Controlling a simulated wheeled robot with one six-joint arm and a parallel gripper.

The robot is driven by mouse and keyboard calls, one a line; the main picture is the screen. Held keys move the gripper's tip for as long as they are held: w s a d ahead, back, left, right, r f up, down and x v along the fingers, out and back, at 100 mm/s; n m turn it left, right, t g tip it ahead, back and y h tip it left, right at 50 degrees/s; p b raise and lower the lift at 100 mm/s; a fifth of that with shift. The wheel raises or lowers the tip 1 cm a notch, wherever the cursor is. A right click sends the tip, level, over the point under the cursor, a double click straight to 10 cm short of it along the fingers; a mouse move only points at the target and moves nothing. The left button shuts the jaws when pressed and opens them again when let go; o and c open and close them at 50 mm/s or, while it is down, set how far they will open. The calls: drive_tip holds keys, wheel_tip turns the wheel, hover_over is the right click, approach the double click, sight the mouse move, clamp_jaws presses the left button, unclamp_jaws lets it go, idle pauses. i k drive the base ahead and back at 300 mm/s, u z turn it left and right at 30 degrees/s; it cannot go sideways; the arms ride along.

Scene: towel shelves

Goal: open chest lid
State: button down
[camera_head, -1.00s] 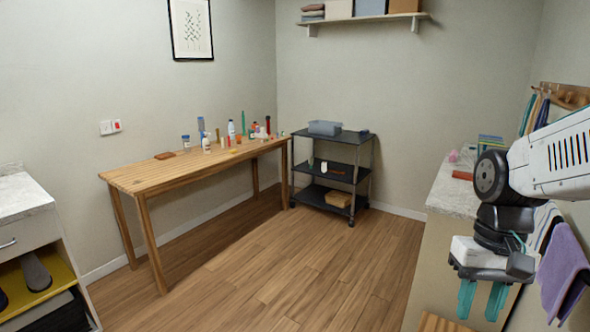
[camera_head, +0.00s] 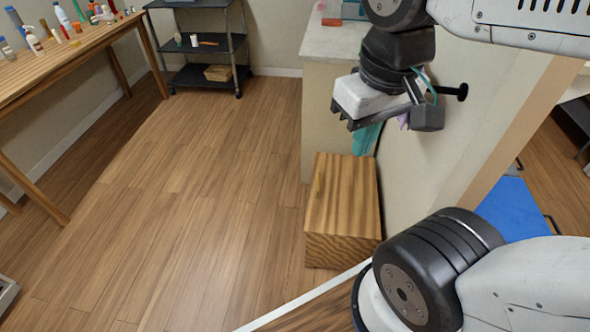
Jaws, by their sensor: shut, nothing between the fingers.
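The chest (camera_head: 342,215) is a wooden box with striped grain, standing on the floor against the wall at the end of the counter. Its lid (camera_head: 343,190) looks flat and closed. My gripper (camera_head: 364,140) hangs above the chest's far end, pointing down, with teal fingers. The fingers look shut and empty. I cannot tell how high they are above the lid. The fingertips partly overlap the chest's far edge in the picture.
A counter (camera_head: 327,42) stands just behind the chest. A black peg (camera_head: 455,92) sticks out near the wall. A wooden table (camera_head: 60,50) and a black cart (camera_head: 205,76) stand at the left and back. The wooden floor (camera_head: 200,200) left of the chest is clear.

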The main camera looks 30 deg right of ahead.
sight(343, 198)
drive_tip(key=u, duration=1.05)
drive_tip(key=i, duration=1.2)
drive_tip(key=z, duration=1.7)
